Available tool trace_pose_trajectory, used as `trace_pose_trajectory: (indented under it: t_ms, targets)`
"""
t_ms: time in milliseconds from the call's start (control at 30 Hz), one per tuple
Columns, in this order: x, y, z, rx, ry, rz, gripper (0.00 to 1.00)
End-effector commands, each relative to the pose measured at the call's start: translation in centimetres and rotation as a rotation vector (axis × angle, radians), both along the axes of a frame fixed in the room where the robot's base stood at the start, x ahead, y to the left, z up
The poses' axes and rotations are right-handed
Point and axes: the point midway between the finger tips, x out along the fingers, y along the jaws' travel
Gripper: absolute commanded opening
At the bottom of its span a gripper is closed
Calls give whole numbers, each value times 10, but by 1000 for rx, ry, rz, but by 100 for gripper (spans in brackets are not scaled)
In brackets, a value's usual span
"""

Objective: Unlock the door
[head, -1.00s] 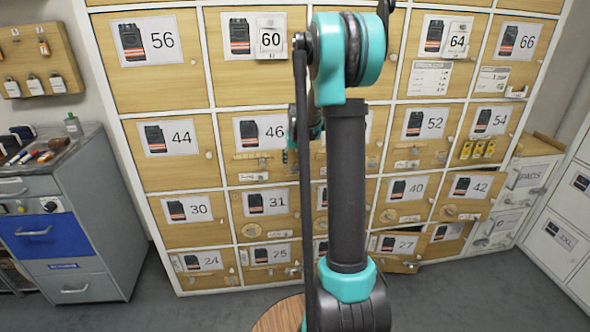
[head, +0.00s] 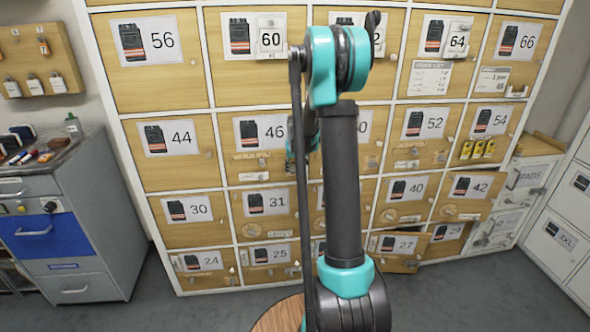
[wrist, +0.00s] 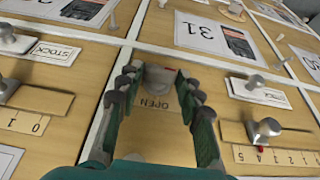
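In the wrist view, which is upside down, my gripper (wrist: 162,80) is open, its two green fingers on either side of a small grey block (wrist: 160,76). Gaps show between the fingers and the block. The word OPEN is printed on the wood beside it. The block seems to sit on locker door 46 (head: 225,133), near a corner; door 31 (wrist: 235,30) adjoins it. A scale with a metal knob (wrist: 264,130) and a paper slip (wrist: 258,92) are on the same door.
Numbered wooden locker doors fill the wall. Low door 27 (head: 402,246) appears ajar. A grey drawer cabinet (head: 107,190) with items on top stands left, below a key board (head: 38,50). Another scale (wrist: 30,108) with a knob is on the neighbouring door.

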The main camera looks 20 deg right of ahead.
Motion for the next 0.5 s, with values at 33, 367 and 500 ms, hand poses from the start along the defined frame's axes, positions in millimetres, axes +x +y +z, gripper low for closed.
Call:
trace_pose_trajectory:
  t_ms: [33,367,500]
  targets:
    - [0,0,0,0,0,0,23]
    - [0,0,0,12,-1,0,7]
    - [0,-2,0,51,-6,-2,7]
